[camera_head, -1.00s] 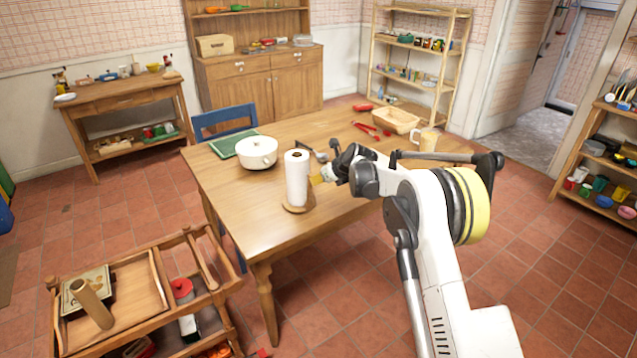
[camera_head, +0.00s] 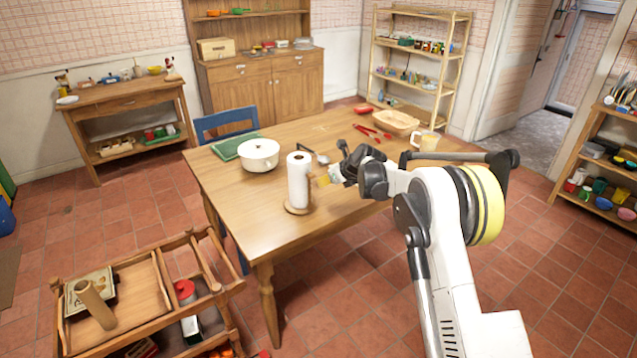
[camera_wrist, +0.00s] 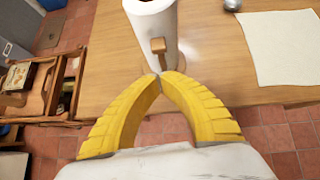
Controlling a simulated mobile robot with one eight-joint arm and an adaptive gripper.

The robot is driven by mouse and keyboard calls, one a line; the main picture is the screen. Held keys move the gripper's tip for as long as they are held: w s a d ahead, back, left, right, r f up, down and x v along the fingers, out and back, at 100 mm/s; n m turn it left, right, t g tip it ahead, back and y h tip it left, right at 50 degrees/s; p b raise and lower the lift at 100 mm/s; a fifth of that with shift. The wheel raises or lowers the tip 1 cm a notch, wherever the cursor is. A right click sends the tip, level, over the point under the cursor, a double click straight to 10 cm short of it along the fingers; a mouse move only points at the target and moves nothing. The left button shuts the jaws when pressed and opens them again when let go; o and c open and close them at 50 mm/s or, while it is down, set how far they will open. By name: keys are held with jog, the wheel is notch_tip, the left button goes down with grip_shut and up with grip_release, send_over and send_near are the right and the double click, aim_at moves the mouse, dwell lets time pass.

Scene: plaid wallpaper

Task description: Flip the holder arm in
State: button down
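The white paper roll (camera_head: 299,180) stands upright on a round wooden holder base (camera_head: 289,208) near the table's front edge. In the wrist view, the roll (camera_wrist: 152,35) is at top centre, and the small brown wooden holder arm (camera_wrist: 157,46) stands up in front of its near side. My gripper (camera_wrist: 162,76) has yellow fingers with tips drawn together at the arm's lower part. I cannot tell whether the arm is pinched between the tips or just touches them. In the head view, my gripper (camera_head: 323,181) is just right of the roll.
A white sheet (camera_wrist: 280,45) lies to the right in the wrist view. A wooden cart (camera_head: 135,290) stands at front left.

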jog(key=s+d+r+p, duration=0.2)
jog(key=s+r+p, duration=0.1)
jog(key=r, duration=0.7)
jog(key=shift+d, duration=0.2)
jog(key=shift+s, duration=0.15)
jog(key=s+d+r+n+h, duration=0.1)
jog(key=s+d+r+n, duration=0.1)
jog(key=s+r+n, duration=0.45)
jog(key=s+d+r+n+h, duration=0.1)
jog(key=s+d+r+n, duration=0.2)
jog(key=s, duration=0.7)
jog(key=s+d+r+n+h, duration=0.15)
jog(key=s+r+n, duration=0.3)
jog(key=s, duration=0.45)
jog(key=s+d+f+n, duration=0.2)
jog(key=s+n, duration=0.2)
jog(key=s, duration=0.4)
jog(key=s+d+f+n+h, duration=0.1)
jog(key=s+d+f+n, duration=0.2)
jog(key=s, duration=0.6)
jog(key=s+d+f+n+h, duration=0.1)
jog(key=s+d+f+n, duration=0.1)
jog(key=s+n, duration=0.5)
jog(key=shift+s+d+f+b, duration=0.2)
jog(key=shift+s+f+b, duration=0.35)
jog(key=shift+s, duration=0.5)
